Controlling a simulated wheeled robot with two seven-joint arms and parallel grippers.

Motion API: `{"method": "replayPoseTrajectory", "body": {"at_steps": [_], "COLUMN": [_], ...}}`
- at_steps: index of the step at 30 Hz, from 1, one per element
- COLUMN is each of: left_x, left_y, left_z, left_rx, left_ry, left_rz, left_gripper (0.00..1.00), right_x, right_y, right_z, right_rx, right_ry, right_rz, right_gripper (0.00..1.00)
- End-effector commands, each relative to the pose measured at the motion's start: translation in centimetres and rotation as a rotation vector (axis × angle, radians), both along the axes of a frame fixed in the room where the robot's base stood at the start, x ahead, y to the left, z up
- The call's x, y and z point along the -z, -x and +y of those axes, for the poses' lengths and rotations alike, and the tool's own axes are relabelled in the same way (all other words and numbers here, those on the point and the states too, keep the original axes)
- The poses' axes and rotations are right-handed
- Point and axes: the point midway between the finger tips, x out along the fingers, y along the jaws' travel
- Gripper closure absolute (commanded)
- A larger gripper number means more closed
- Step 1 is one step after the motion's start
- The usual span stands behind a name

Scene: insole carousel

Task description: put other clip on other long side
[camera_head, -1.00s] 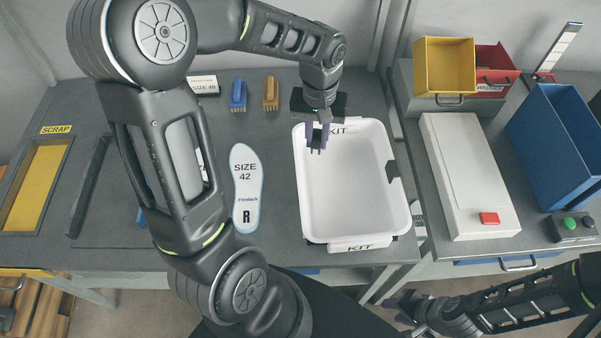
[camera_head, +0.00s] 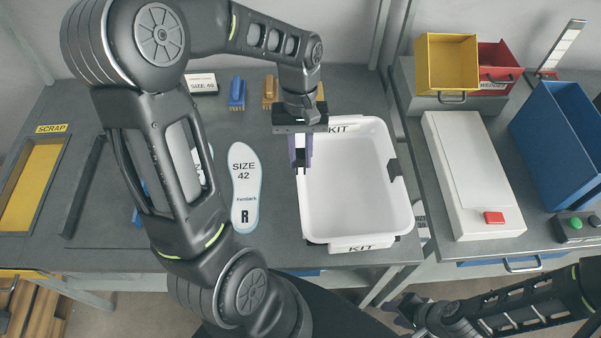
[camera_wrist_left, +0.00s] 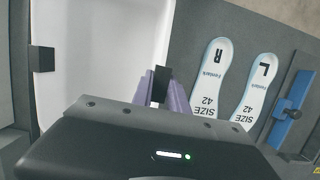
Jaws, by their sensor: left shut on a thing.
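The white KIT tote (camera_head: 352,236) stands on the grey bench. One black clip (camera_head: 394,170) sits on its right long side; it also shows in the left wrist view (camera_wrist_left: 42,59). My left gripper (camera_head: 301,163) is over the tote's left long side, fingers pointing down. It is shut on the other black clip (camera_wrist_left: 160,86), which is at that rim; I cannot tell whether it is seated on the wall. My right gripper (camera_head: 404,312) is low at the bottom right, away from the tote, and its jaws are unclear.
The SIZE 42 R insole (camera_head: 245,187) lies left of the tote, with an L insole (camera_wrist_left: 257,87) beyond it, partly hidden by my arm. Blue (camera_head: 237,94) and tan brushes stand behind. A white box (camera_head: 470,165) is on the right bench. The tote's inside is empty.

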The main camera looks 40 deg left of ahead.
Motion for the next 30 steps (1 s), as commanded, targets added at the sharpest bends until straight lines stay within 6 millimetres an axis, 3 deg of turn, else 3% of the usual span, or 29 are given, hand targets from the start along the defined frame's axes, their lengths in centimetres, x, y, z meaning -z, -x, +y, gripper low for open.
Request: {"method": "replayPoseTrajectory", "body": {"at_steps": [10,19,30], "left_x": [0.4,4.1,4.1], "left_y": [0.0,0.0,0.0], "left_z": [0.0,0.0,0.0], "left_rx": [0.0,0.0,0.0], "left_ry": [0.0,0.0,0.0], "left_rz": [0.0,0.0,0.0], "left_gripper": [1.0,1.0,1.0], "right_x": [0.2,3.0,2.9], "right_y": [-0.1,-0.4,-0.4], "right_z": [0.0,0.2,0.2], "right_rx": [-0.001,-0.003,-0.004], "right_ry": [-0.002,-0.008,-0.009], "right_rz": [-0.002,-0.012,-0.013], "right_gripper": [0.64,0.64,0.64]}}
